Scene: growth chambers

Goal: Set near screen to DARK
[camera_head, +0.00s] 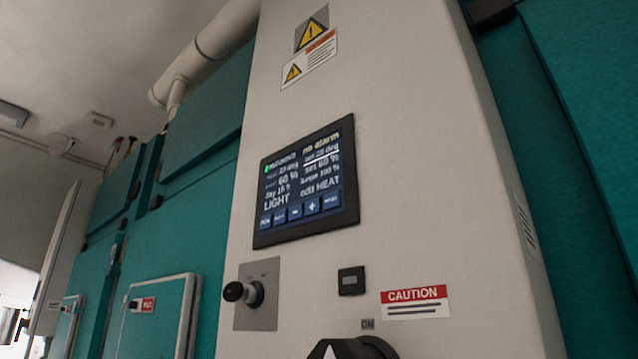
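The near screen (306,184) is a black-framed touch panel on the pale front of the near cabinet, seen from below and tilted. It is lit. Its large lower-left word reads LIGHT, with "edit HEAT" to the right and "no alarm" at the top right. Other lines show 60 % and 100 %; some small text is blurred. A row of blue buttons (295,211) runs along its bottom, one marked with a plus; the other labels are hard to read. My gripper is not in this view.
Below the screen are a black knob on a plate (243,292), a small black module (351,281) and a CAUTION label (414,302). A dark rotary switch (355,348) under an ON tag is cut off at the bottom. Teal chamber walls (165,235) recede left.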

